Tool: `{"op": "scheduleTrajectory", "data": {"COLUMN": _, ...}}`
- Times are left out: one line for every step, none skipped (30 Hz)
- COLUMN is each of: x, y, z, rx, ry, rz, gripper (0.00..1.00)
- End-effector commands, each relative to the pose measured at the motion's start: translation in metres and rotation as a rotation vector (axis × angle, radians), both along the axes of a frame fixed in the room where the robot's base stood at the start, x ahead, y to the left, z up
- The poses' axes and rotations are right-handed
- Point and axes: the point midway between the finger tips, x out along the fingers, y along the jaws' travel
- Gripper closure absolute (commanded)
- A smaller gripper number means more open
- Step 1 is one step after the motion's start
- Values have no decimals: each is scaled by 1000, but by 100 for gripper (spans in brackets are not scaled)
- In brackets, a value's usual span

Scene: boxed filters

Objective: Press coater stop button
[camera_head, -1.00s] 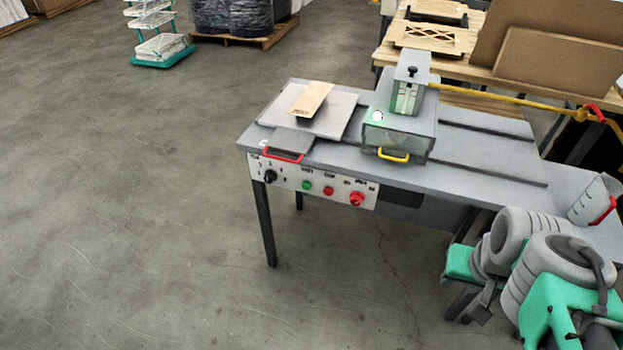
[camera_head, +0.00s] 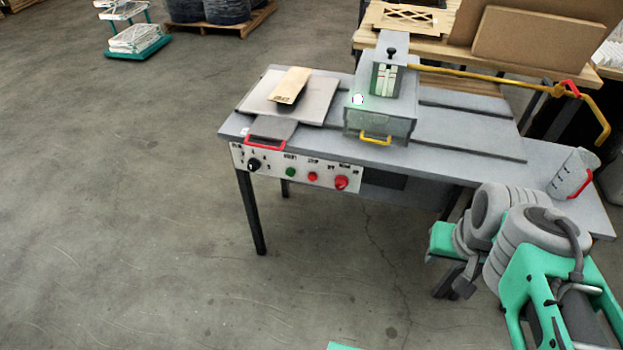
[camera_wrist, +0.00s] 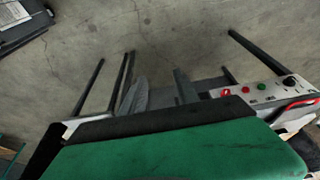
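The coater table's front panel (camera_head: 325,178) carries a black knob, a green button (camera_head: 291,172), a small red button (camera_head: 312,176) and a larger red button (camera_head: 341,183). The label over the small red one looks like "STOP", but is blurred. In the wrist view the panel is tilted at the right, with the larger red (camera_wrist: 226,93), small red (camera_wrist: 245,89) and green (camera_wrist: 262,85) buttons. My gripper (camera_head: 464,286) hangs low at the table's right front, right of the buttons and clear of them. Its fingers are not clear enough to judge their opening.
A grey box with a yellow handle (camera_head: 375,139) and a plate with a wooden piece (camera_head: 290,85) lie on the table. Floor before the panel is clear.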

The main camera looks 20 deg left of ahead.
Motion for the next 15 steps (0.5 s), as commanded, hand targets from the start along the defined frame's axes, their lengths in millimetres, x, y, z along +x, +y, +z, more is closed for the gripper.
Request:
{"op": "scheduleTrajectory", "data": {"x": 0, "y": 0, "z": 0, "rx": 0, "ry": 0, "rz": 0, "gripper": 67}}
{"op": "scheduleTrajectory", "data": {"x": 0, "y": 0, "z": 0, "rx": 0, "ry": 0, "rz": 0, "gripper": 69}}
{"op": "scheduleTrajectory", "data": {"x": 0, "y": 0, "z": 0, "rx": 0, "ry": 0, "rz": 0, "gripper": 73}}
{"op": "scheduleTrajectory", "data": {"x": 0, "y": 0, "z": 0, "rx": 0, "ry": 0, "rz": 0, "gripper": 75}}
{"op": "scheduleTrajectory", "data": {"x": 0, "y": 0, "z": 0, "rx": 0, "ry": 0, "rz": 0, "gripper": 78}}
{"op": "scheduleTrajectory", "data": {"x": 0, "y": 0, "z": 0, "rx": 0, "ry": 0, "rz": 0, "gripper": 81}}
{"op": "scheduleTrajectory", "data": {"x": 0, "y": 0, "z": 0, "rx": 0, "ry": 0, "rz": 0, "gripper": 83}}
{"op": "scheduleTrajectory", "data": {"x": 0, "y": 0, "z": 0, "rx": 0, "ry": 0, "rz": 0, "gripper": 86}}
{"op": "scheduleTrajectory", "data": {"x": 0, "y": 0, "z": 0, "rx": 0, "ry": 0, "rz": 0, "gripper": 89}}
{"op": "scheduleTrajectory", "data": {"x": 0, "y": 0, "z": 0, "rx": 0, "ry": 0, "rz": 0, "gripper": 91}}
{"op": "scheduleTrajectory", "data": {"x": 0, "y": 0, "z": 0, "rx": 0, "ry": 0, "rz": 0, "gripper": 94}}
{"op": "scheduleTrajectory", "data": {"x": 0, "y": 0, "z": 0, "rx": 0, "ry": 0, "rz": 0, "gripper": 97}}
{"op": "scheduleTrajectory", "data": {"x": 0, "y": 0, "z": 0, "rx": 0, "ry": 0, "rz": 0, "gripper": 100}}
{"op": "scheduleTrajectory", "data": {"x": 0, "y": 0, "z": 0, "rx": 0, "ry": 0, "rz": 0, "gripper": 100}}
{"op": "scheduleTrajectory", "data": {"x": 0, "y": 0, "z": 0, "rx": 0, "ry": 0, "rz": 0, "gripper": 100}}
